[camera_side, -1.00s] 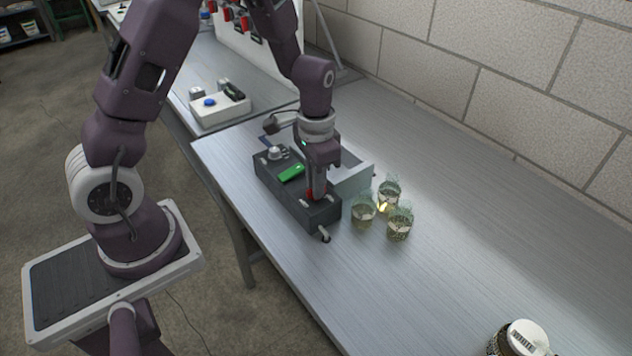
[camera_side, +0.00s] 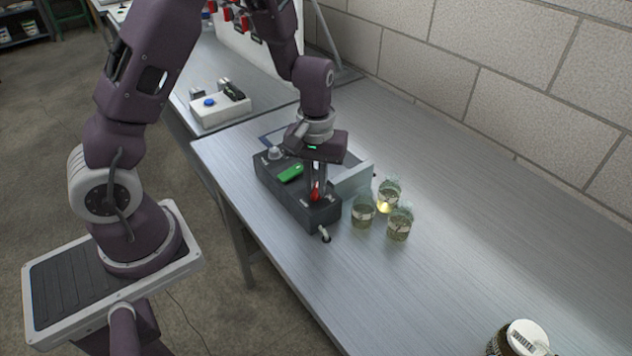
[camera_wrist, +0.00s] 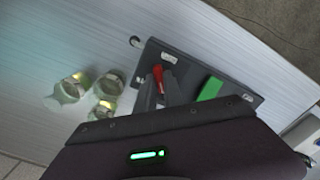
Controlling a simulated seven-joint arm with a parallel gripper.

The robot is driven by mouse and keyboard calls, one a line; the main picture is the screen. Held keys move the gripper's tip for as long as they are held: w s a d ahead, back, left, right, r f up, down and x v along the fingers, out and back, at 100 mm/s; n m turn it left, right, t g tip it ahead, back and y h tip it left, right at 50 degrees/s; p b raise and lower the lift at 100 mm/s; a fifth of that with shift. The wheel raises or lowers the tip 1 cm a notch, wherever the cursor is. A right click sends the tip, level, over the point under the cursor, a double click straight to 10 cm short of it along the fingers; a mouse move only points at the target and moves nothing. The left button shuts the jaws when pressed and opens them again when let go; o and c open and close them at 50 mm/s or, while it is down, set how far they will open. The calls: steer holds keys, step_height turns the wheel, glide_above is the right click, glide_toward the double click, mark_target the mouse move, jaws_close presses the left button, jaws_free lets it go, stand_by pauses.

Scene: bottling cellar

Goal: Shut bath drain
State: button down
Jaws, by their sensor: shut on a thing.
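A dark grey box (camera_side: 283,196) stands on the metal bench, with a short drain spout (camera_side: 324,234) at its near end. A red lever (camera_side: 315,191) rises from its top near the spout; it also shows in the wrist view (camera_wrist: 158,74). A green lever (camera_side: 290,173) and a grey knob (camera_side: 275,153) are farther along the top. Small labels on the box are unreadable. My gripper (camera_side: 318,194) points down over the spout end, shut on the red lever. The fingers (camera_wrist: 157,92) hide part of it, so its exact angle is hard to tell.
A light grey open-topped bath (camera_side: 353,178) adjoins the box, partly behind my wrist. A white box with a blue button (camera_side: 212,106) is farther back. A lidded jar (camera_side: 520,340) stands at bottom right.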

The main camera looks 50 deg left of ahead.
mark_target(316, 188)
steer(key=shift+n, duration=0.6)
steer(key=c, duration=1.5)
jaws_free()
steer(key=shift+o, duration=0.2)
step_height(316, 188, up, 7)
steer(key=shift+r, duration=0.1)
